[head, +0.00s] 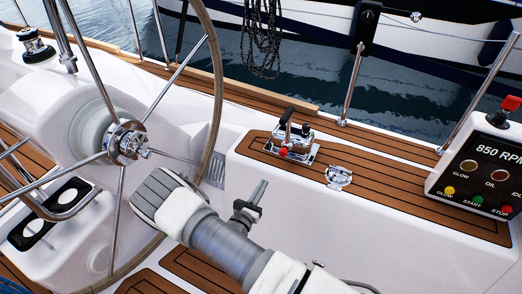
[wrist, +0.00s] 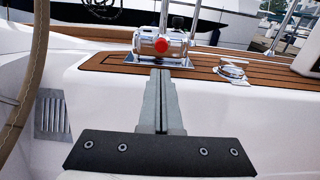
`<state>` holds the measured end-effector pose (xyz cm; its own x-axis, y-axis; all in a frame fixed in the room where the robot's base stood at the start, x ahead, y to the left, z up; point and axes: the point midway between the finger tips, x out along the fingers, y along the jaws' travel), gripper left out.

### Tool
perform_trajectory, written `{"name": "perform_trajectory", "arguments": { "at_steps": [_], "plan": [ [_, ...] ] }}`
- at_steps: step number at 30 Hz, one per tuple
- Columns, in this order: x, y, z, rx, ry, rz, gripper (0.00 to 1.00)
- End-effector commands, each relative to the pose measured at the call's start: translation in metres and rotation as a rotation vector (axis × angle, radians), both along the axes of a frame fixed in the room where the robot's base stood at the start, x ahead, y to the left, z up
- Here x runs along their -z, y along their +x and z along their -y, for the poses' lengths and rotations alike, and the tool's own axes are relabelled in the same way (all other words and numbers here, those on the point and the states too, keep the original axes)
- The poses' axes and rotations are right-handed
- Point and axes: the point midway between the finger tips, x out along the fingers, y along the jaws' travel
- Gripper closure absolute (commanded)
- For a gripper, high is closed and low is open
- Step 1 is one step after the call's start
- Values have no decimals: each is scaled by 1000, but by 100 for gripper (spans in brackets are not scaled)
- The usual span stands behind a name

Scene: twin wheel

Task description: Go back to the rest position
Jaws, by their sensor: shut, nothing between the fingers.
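My gripper (wrist: 160,75) is shut and empty in the wrist view, its two grey fingers pressed together and pointing up toward a chrome lever housing with a red button (wrist: 162,46). In the head view my gripper (head: 260,188) shows beyond the wrist, in front of the white side of the cockpit bench and below the lever housing (head: 290,145). From these views the fingers look apart from the lever, though the exact distance cannot be told.
A large steering wheel (head: 127,142) stands at left, close to my arm. A control panel (head: 487,165) reading 850 RPM, with coloured buttons, sits at right. A chrome deck fitting (head: 339,177) lies on the teak bench top (head: 420,208). Railing posts (head: 351,85) line the water side.

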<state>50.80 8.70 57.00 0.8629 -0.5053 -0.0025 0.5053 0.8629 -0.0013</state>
Motion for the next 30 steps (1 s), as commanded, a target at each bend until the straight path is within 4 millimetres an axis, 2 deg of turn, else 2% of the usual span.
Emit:
{"name": "perform_trajectory", "arguments": {
  "at_steps": [5, 8, 11, 17, 23, 30],
  "plan": [
    [0, -1, 0, 2, 1, 1, 100],
    [-9, 1, 4, 32, 19, 10, 100],
    [-29, 3, 14, 111, 70, 34, 100],
    [-90, -3, 51, 367, 238, 103, 100],
    [-143, -24, 85, 620, 430, 168, 100],
    [-196, -61, 117, 893, 681, 239, 100]
  ]
}}
